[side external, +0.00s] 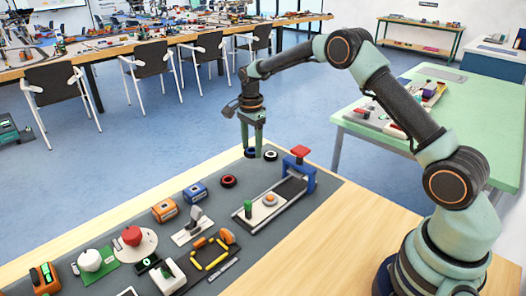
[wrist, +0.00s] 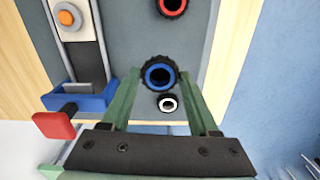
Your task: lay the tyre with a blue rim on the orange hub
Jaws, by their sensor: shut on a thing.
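The tyre with a blue rim (wrist: 160,76) sits between the fingertips of my gripper (wrist: 160,82) in the wrist view. In the side view the tyre (side external: 250,153) is at the tips of my gripper (side external: 252,150), near the far end of the grey mat. My gripper points down and is shut on this tyre. I cannot tell whether the tyre touches the mat. The orange hub (side external: 269,199) stands on a pale plate on the long track, nearer the camera and apart from my gripper. It also shows at the upper left of the wrist view (wrist: 65,15).
A white-rimmed tyre (side external: 270,155) lies close beside my gripper, and a red-rimmed tyre (side external: 228,181) lies to the left. A blue frame with a red top (side external: 300,172) straddles the track's far end. A green post (side external: 248,208) stands at its near end. Several other parts fill the mat's left.

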